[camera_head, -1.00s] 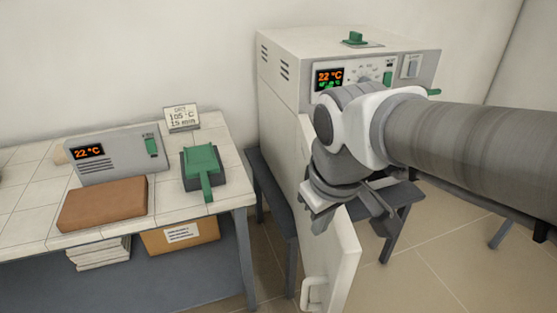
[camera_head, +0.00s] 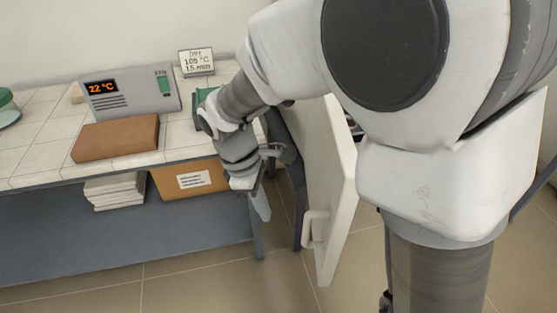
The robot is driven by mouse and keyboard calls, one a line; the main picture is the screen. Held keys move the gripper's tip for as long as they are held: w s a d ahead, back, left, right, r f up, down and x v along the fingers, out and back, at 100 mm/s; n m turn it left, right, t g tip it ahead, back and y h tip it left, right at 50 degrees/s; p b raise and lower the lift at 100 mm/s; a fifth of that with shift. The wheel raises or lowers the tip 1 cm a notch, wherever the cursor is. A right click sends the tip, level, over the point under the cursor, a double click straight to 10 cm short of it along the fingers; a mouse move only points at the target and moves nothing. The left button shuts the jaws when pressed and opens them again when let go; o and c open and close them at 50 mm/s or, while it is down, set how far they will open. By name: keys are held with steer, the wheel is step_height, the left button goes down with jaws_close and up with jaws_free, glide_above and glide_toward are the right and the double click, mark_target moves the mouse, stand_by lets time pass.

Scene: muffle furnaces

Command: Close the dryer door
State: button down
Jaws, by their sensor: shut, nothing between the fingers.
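The dryer door (camera_head: 335,185) is a white panel that stands swung open, seen at a slant right of the table. Its light handle (camera_head: 312,228) is low on the left face. The dryer body is almost wholly hidden behind my arm.
A tiled table (camera_head: 30,155) at the left bears a grey controller box (camera_head: 130,93) reading 22 °C, a brown block (camera_head: 115,138) and a sign (camera_head: 197,62) reading DRY 105 °C 15 min. A cardboard box (camera_head: 190,178) sits below. Dark stand legs (camera_head: 295,170) are behind the gripper.

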steer(key=s+d+f+b, duration=0.1)
steer(key=d+f+b, duration=0.3)
steer(key=d+f, duration=0.2)
steer(key=shift+f, duration=1.25)
steer(key=shift+d, duration=0.15)
